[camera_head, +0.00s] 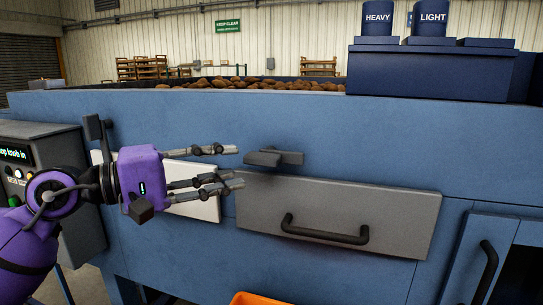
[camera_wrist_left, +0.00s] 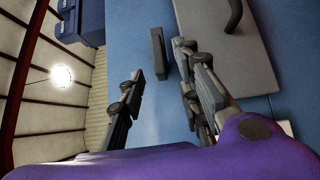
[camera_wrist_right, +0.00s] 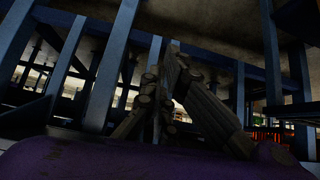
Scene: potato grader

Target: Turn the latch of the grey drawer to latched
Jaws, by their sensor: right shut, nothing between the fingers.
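The grey drawer (camera_head: 405,215) has a dark bar handle (camera_head: 325,233) and sits in the blue machine front, apparently closed. Its dark grey latch (camera_head: 275,158) lies just above the drawer's upper left edge, with its lever roughly level. The latch also shows in the left wrist view (camera_wrist_left: 158,54), ahead of and between the fingers. My left gripper (camera_head: 239,165) is open and empty, its fingertips just left of the latch and apart from it. My right gripper (camera_wrist_right: 166,72) shows only in the right wrist view, shut and empty.
A white panel (camera_head: 205,208) lies behind my left gripper. A control box (camera_head: 75,190) stands at the left. A blue door with a dark handle (camera_head: 485,270) is at the lower right. An orange bin (camera_head: 260,299) sits below the drawer. Blue frame legs (camera_wrist_right: 110,65) surround my right gripper.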

